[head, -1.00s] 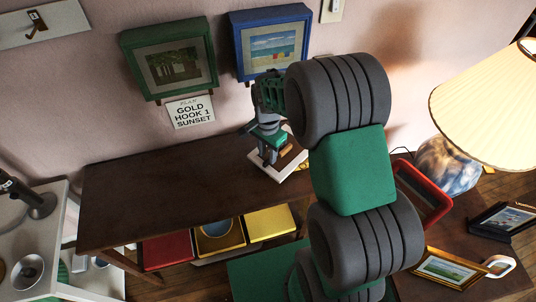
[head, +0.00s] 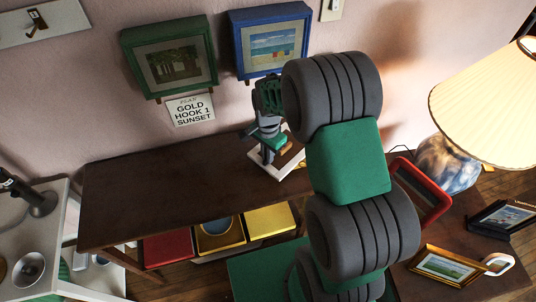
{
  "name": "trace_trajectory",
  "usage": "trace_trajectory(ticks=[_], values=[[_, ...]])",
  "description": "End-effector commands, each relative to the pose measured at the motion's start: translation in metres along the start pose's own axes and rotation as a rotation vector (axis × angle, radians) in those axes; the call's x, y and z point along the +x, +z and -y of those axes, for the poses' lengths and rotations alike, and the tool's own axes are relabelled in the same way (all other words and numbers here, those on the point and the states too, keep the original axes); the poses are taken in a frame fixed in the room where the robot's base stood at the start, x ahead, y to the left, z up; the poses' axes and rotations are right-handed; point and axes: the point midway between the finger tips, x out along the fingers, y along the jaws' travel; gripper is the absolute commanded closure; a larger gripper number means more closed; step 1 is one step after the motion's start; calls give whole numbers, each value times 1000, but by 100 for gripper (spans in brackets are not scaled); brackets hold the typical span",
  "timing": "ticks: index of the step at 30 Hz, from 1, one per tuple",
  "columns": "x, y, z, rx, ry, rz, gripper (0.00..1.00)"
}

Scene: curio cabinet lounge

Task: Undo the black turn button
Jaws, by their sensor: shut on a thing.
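My gripper (head: 267,158) points down over a small white board (head: 271,169) on the dark brown table. Its fingers are shut at the board's left part, on what seems to be the black turn button, which the fingers hide. A small brown piece (head: 286,148) shows on the board just right of the fingers. How far the button is turned cannot be seen.
The dark table (head: 160,195) is bare to the left of the board. Green (head: 168,62) and blue (head: 270,45) framed pictures and a sign (head: 190,109) are on the wall behind. A lamp (head: 485,105) and a red frame (head: 425,190) stand right.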

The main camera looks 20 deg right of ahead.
Motion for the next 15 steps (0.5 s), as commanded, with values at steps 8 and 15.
trace_trajectory(ticks=[8,15], values=[[0,0,0,-1,0,0,100],[0,0,1,-39,-1,0,100]])
